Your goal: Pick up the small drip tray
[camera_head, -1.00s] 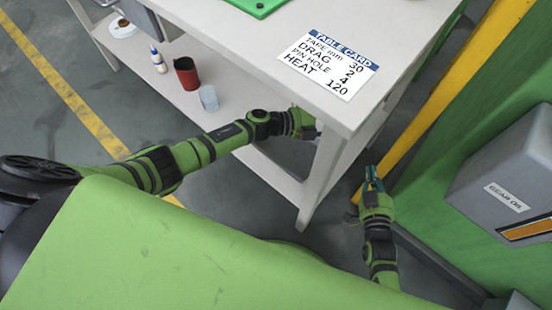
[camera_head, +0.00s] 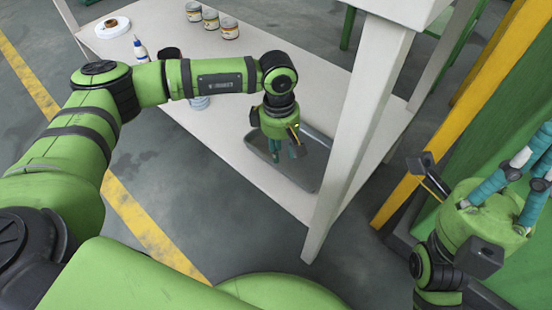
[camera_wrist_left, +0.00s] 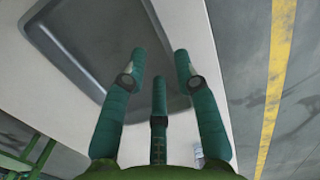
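The small drip tray (camera_head: 319,174) is a shallow dark grey tray with a raised rim, lying on the lower shelf near the table's front leg. My left gripper (camera_head: 286,157) points down over it, with its teal fingers hiding part of the tray. In the left wrist view the tray (camera_wrist_left: 108,28) lies beyond the fingers. The fingers (camera_wrist_left: 160,68) are spread with nothing between them. I cannot tell whether they touch the tray. My right gripper (camera_head: 515,172) is at the right edge, away from the tray, its fingers spread and apparently empty.
The white lower shelf (camera_head: 240,55) holds several cans (camera_head: 211,19), a glue bottle (camera_head: 140,48), a tape roll (camera_head: 113,27) and a dark cup (camera_head: 170,53) partly behind my arm. A white table leg (camera_head: 362,110) stands close right of the tray. A yellow post (camera_head: 455,130) stands farther right.

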